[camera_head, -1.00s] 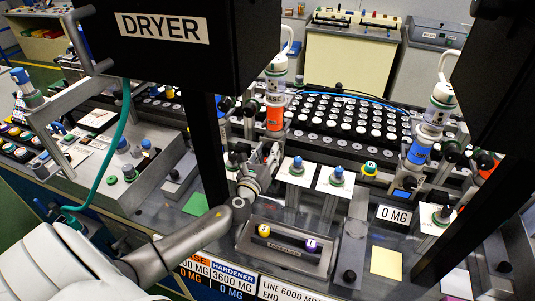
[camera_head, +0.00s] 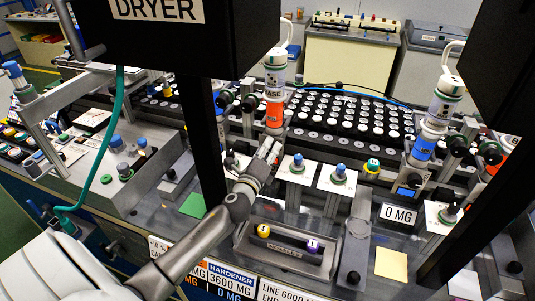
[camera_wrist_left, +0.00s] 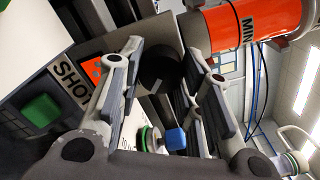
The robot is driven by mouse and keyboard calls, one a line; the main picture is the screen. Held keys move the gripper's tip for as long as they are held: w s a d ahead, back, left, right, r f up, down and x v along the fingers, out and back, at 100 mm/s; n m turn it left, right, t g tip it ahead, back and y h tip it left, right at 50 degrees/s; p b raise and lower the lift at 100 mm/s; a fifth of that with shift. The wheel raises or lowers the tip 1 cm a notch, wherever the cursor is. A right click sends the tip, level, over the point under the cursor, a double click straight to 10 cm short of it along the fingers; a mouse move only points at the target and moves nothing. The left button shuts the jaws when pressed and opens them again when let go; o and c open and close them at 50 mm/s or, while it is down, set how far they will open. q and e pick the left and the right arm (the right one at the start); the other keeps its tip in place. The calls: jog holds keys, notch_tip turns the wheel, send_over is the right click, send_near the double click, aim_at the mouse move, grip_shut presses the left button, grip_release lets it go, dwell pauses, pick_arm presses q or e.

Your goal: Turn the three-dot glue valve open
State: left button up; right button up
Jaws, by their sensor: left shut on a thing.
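My left gripper (camera_head: 270,150) is below the dispenser with the orange band (camera_head: 274,113). In the left wrist view its fingers (camera_wrist_left: 162,85) are closed on a dark round knob (camera_wrist_left: 160,66), which they partly hide. This knob is taken to be the glue valve; no three-dot mark can be read on it. The orange tube (camera_wrist_left: 240,28) stands just beyond the fingers. A second dispenser with a blue band (camera_head: 421,148) stands at the right in the head view. My right gripper is not in view.
Blue-topped knobs on white cards (camera_head: 338,178) stand right of my gripper. A tray with two small bottles (camera_head: 290,262) lies in front. Black posts (camera_head: 207,140) and the DRYER box (camera_head: 170,35) are close by. A rack of white-topped bottles (camera_head: 350,120) fills the back.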

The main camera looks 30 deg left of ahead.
pick_arm(q)
jog(key=shift+r+n+b, duration=0.15)
jog(key=shift+n+b, duration=0.2)
jog(key=shift+n, duration=3.95)
jog(key=o, duration=1)
